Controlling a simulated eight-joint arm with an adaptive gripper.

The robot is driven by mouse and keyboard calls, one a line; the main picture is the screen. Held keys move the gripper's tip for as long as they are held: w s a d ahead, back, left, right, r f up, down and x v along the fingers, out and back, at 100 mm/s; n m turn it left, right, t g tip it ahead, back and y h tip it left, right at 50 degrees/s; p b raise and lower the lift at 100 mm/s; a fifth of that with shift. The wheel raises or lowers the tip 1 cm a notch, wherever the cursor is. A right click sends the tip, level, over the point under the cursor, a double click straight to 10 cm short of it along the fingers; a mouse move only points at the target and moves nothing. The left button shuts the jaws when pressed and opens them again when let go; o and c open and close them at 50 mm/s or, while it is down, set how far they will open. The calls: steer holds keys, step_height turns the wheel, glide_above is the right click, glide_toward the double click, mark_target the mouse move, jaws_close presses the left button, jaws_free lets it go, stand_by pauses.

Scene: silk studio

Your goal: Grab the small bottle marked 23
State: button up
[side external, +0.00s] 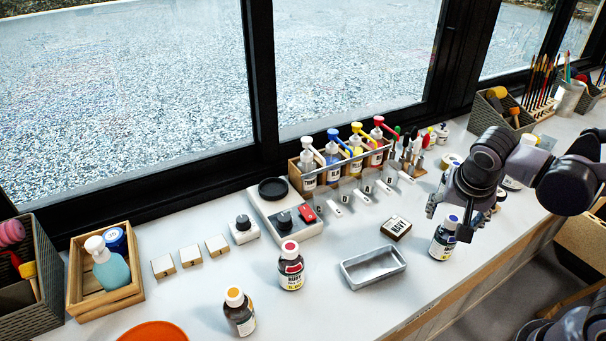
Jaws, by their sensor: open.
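Several small dark bottles with white labels stand on the white counter. A red-capped bottle (291,270) stands left of the metal tray, and an orange-capped bottle (239,316) stands nearer the front. A blue-capped bottle (442,242) stands upright at the right, close to the counter's front edge. No number 23 can be read on any label, so I cannot tell which bottle bears it. My gripper (449,215) is open and empty, pointing down at the blue-capped bottle. Its fingers overlap the bottle's upper part in this view; whether they touch it is unclear.
An empty metal tray (374,268) and a small labelled box (396,228) lie left of my gripper. A wooden rack (310,186) of pump bottles stands by the window. A device with a black dish (273,189) stands mid-counter. More bottles are partly hidden behind my arm.

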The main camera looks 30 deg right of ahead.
steer(key=shift+x, duration=2.6)
steer(key=shift+s, duration=0.1)
steer(key=c, duration=1.4)
steer(key=shift+c, duration=0.2)
steer(key=shift+r, duration=0.15)
